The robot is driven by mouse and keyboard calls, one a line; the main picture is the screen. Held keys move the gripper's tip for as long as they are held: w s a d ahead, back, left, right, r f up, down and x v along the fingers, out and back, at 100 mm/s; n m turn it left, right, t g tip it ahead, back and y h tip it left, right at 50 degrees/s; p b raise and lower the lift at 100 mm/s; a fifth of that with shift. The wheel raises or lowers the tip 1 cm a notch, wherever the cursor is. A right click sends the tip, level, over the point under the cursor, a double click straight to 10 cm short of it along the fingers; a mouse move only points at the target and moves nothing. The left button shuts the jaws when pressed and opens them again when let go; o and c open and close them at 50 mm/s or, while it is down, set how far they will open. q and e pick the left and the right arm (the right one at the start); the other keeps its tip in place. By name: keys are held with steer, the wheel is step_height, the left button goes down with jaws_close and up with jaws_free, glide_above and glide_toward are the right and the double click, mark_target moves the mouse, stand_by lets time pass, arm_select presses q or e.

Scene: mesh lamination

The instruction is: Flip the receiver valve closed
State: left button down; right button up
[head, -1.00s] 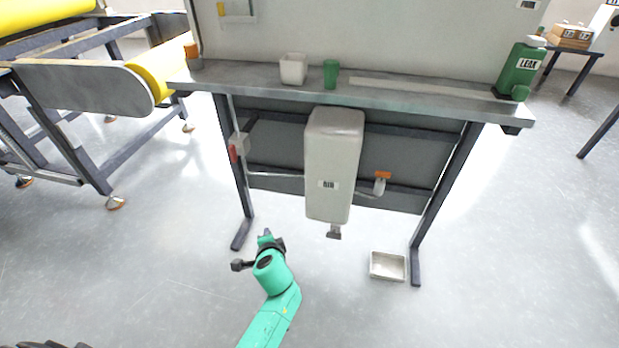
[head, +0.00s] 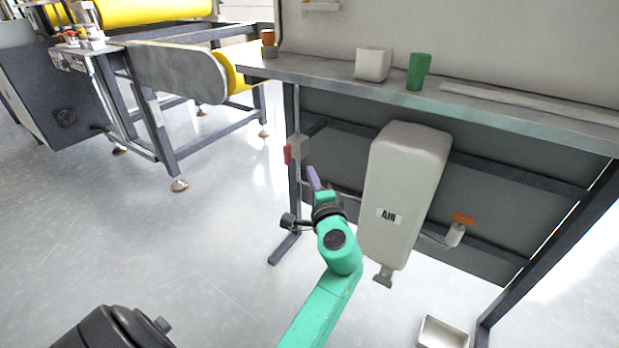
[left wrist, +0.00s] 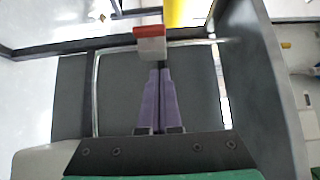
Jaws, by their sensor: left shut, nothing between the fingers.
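The pale air receiver tank (head: 400,180), labelled AIR, hangs under the bench. A small valve with an orange handle (head: 463,219) and pale body sits on the pipe to its right. A grey box with a red part (head: 288,154) is on the left bench leg, on the tank's other side. I cannot tell for certain which is the receiver valve. My left gripper (head: 312,172) is shut and empty, its purple fingers pointing up near the grey box. In the left wrist view the fingertips (left wrist: 158,72) lie just below the grey box (left wrist: 152,48) with its red part; contact is unclear.
The bench top (head: 340,82) above holds a white container (head: 373,63), a green cup (head: 418,71) and an orange item. A shallow metal tray (head: 443,332) is on the floor at lower right. A yellow-roller machine (head: 180,75) stands left. Floor between is clear.

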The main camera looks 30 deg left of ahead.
mark_target(291, 149)
arm_select(q)
steer(key=w+a, duration=0.1)
steer(key=a, duration=0.2)
steer(key=w+a, duration=0.2)
steer(key=a, duration=0.1)
steer(key=w+a+b, duration=0.1)
steer(key=a, duration=0.1)
steer(key=shift+w+a, duration=0.25)
steer(key=shift+a, duration=0.15)
arm_select(e)
steer(key=shift+s+a+f+t+y, duration=0.1)
steer(key=shift+a+f+t+y, duration=0.1)
steer(key=shift+a+t, duration=0.2)
steer(key=shift+a+f+t+y, duration=0.1)
steer(key=shift+a+t+y, duration=0.1)
steer(key=shift+a+t, duration=0.2)
